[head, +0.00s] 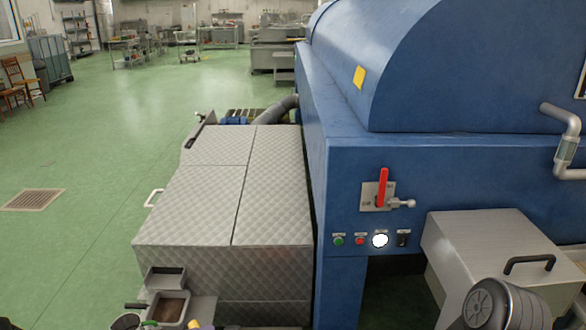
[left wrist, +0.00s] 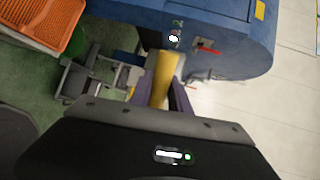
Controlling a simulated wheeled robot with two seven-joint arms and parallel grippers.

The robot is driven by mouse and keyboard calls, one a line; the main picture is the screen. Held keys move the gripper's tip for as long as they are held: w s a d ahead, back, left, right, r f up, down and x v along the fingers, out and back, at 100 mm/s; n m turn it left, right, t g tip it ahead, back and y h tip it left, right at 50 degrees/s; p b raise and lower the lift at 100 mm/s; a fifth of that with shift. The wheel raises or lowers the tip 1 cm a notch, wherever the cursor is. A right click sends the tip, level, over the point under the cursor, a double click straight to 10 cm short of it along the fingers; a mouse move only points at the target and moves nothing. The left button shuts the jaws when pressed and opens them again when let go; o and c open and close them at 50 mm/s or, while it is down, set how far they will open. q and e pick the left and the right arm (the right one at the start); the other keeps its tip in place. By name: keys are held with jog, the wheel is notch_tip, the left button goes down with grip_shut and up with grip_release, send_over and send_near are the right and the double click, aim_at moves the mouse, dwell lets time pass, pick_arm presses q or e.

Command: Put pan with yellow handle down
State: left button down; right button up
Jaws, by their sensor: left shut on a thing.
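The yellow handle (left wrist: 164,72) of the pan shows in the left wrist view. My left gripper (left wrist: 160,96) is shut on it, with a dark finger on either side. The pan's body cannot be made out, so I cannot tell whether it touches anything. In the head view a small yellow bit (head: 193,325) shows at the bottom edge; I cannot tell if it is the same handle. My right gripper is not in view.
A quilted metal cover (head: 200,205) stands beside the blue machine (head: 345,165) with its red lever (head: 383,187). Small metal bins (head: 168,308) sit at the near edge. An orange crate (left wrist: 45,20) shows in the left wrist view. Green floor is open at left.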

pick_arm(q)
jog(key=shift+s+r, duration=0.25)
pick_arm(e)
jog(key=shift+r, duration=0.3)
